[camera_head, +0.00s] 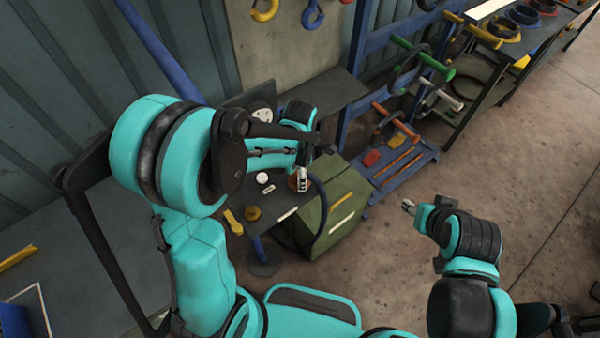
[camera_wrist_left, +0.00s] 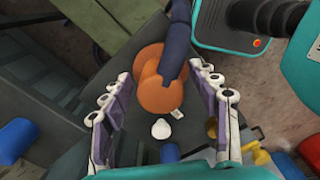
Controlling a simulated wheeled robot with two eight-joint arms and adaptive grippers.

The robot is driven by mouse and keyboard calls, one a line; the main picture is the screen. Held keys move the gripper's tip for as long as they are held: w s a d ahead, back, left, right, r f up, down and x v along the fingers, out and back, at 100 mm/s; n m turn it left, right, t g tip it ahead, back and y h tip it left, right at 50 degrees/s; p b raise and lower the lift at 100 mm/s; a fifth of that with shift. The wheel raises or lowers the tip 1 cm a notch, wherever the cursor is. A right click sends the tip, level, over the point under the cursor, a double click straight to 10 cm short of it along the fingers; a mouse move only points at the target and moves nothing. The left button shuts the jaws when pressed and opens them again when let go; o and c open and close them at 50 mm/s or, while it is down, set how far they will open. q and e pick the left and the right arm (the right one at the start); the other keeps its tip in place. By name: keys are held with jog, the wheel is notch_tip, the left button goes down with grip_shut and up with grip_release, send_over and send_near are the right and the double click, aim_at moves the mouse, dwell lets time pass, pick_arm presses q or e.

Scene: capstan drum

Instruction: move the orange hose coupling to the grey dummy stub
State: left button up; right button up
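The orange hose coupling (camera_wrist_left: 160,88) shows in the left wrist view between and beyond my finger pads, with a dark blue hose (camera_wrist_left: 178,35) running from it. In the head view the coupling (camera_head: 293,184) is mostly hidden behind my left gripper (camera_head: 302,180), at the dark bench. In the left wrist view my left gripper (camera_wrist_left: 161,108) is open, one finger on each side, with visible gaps to the coupling. My right gripper (camera_head: 408,206) is over the floor at right, far from the coupling; its finger opening is unclear. I cannot pick out the grey dummy stub.
A white round piece (camera_head: 262,178) and a yellow knob (camera_head: 252,212) are on the bench beside the coupling. A green box (camera_head: 335,210) stands just right, the hose hanging beside it. A blue rack (camera_head: 405,165) with tools is farther right. The floor (camera_head: 500,190) at right is clear.

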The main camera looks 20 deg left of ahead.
pick_arm(q)
jog(key=shift+m+t, duration=0.3)
jog(key=shift+m, duration=0.6)
jog(key=r, duration=0.8)
jog(key=s+r+b, duration=0.1)
jog(key=r, duration=0.3)
jog(key=shift+a, duration=0.25)
jog(key=s+a+f+m+t+b, duration=0.2)
jog(key=s+m+t+b, duration=0.1)
jog(key=m, duration=0.7)
jog(key=s+a+f+m+t+b, duration=0.2)
jog(key=s+m, duration=0.4)
jog(key=m, duration=0.4)
jog(key=shift+s+f+m+t+b, duration=0.25)
jog(key=shift+t+b, duration=0.25)
jog(key=shift+t, duration=0.3)
